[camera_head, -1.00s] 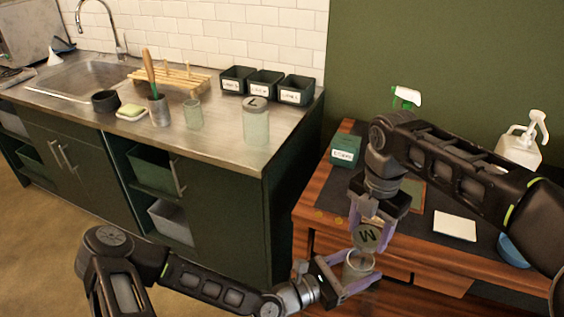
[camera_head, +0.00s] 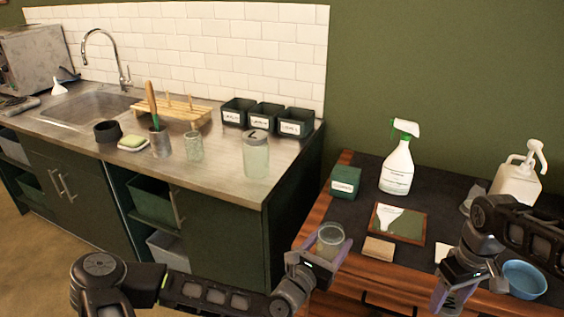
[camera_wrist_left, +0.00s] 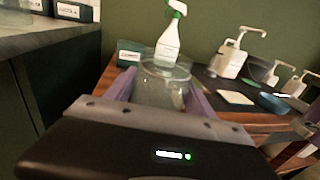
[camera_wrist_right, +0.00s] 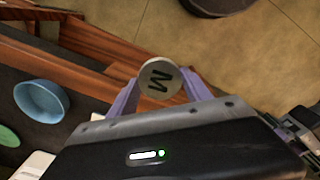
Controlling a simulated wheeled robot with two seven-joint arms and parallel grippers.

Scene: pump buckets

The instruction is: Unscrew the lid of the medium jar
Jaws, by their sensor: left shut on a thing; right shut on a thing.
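The medium jar (camera_head: 330,238) is clear and has no lid on it. My left gripper (camera_head: 330,257) is shut around its body and holds it upright in front of the wooden table's left end. In the left wrist view the jar (camera_wrist_left: 162,88) shows its open rim between the fingers. The lid (camera_wrist_right: 159,80) is a grey disc marked "M". My right gripper (camera_wrist_right: 163,92) is shut on it, well apart from the jar. In the head view my right gripper (camera_head: 448,290) is low at the right, by the front of the table, with the lid mostly hidden.
The wooden table (camera_head: 310,215) holds a green box (camera_head: 345,181), a spray bottle (camera_head: 397,168), a pump bottle (camera_head: 517,180) and a blue bowl (camera_head: 524,279). A jar lidded "L" (camera_head: 256,155) stands on the steel counter (camera_head: 222,178). Bare floor shows below the right gripper.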

